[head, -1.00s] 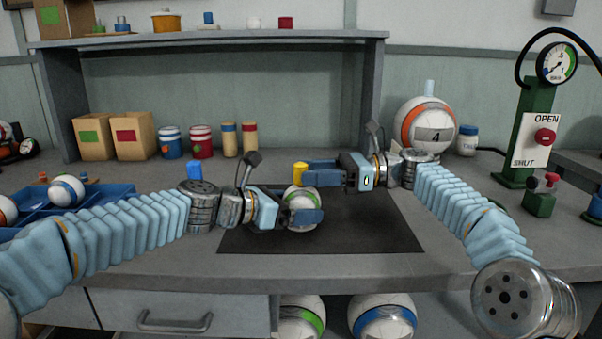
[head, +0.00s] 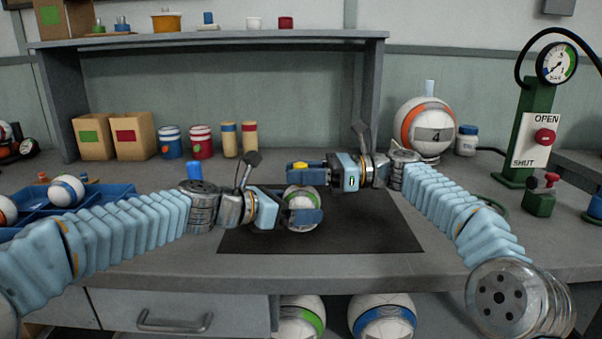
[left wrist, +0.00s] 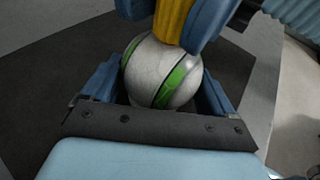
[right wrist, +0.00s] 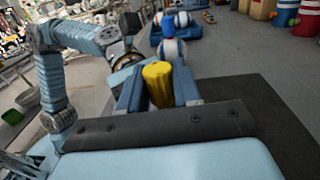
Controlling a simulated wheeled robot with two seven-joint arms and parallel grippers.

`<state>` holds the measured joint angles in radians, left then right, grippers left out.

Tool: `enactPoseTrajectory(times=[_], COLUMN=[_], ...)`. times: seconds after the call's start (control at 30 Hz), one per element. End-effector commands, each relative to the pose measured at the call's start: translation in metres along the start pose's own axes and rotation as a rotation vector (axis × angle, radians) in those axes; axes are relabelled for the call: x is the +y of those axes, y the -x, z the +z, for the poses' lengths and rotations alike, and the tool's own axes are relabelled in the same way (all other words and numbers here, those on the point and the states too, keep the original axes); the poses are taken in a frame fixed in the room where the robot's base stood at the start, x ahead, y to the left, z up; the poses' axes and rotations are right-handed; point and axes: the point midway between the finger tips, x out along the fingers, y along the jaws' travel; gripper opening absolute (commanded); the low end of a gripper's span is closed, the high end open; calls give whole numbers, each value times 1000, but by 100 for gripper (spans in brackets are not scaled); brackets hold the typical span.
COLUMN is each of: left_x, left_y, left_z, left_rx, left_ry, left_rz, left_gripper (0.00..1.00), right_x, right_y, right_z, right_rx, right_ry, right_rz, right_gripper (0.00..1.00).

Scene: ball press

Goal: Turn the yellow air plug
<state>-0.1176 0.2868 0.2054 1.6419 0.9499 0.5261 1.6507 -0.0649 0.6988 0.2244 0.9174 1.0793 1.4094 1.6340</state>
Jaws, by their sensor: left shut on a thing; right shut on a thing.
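The yellow air plug (head: 300,165) stands on top of a white ball with a green stripe (head: 304,198). My left gripper (head: 304,215) is shut around the ball, one finger on each side, above the dark mat. My right gripper (head: 306,174) reaches in from the right, just above the ball, and is shut on the plug. In the left wrist view the plug (left wrist: 173,22) is upright between the right gripper's blue fingers, its lower end at the ball (left wrist: 160,75). In the right wrist view the plug (right wrist: 158,85) sits between both fingers; the ball is hidden there.
A dark mat (head: 375,235) covers the middle of the bench. A blue tray (head: 115,192) with balls is at the left. A ball marked 4 (head: 424,125) and a green gauge stand (head: 537,110) are at the right. Boxes and cans line the back.

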Motion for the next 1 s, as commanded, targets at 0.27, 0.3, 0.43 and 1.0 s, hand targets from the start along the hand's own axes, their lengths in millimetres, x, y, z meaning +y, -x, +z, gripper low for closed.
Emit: enactPoseTrajectory(times=[0.27,0.3,0.43,1.0], left_x=[0,0,0,-1], left_y=[0,0,0,-1], left_z=[0,0,0,-1], left_rx=[1,1,1,3], left_ry=[0,0,0,1], left_rz=[0,-1,-1,-3], left_gripper=[68,68,68,68], right_x=[0,1,2,2], right_y=[0,0,0,-2], right_z=[2,1,2,3], right_rx=[-3,-2,-2,-7], right_ry=[1,0,2,12], right_rz=[-85,-108,-204,-711], right_gripper=[2,2,2,2])
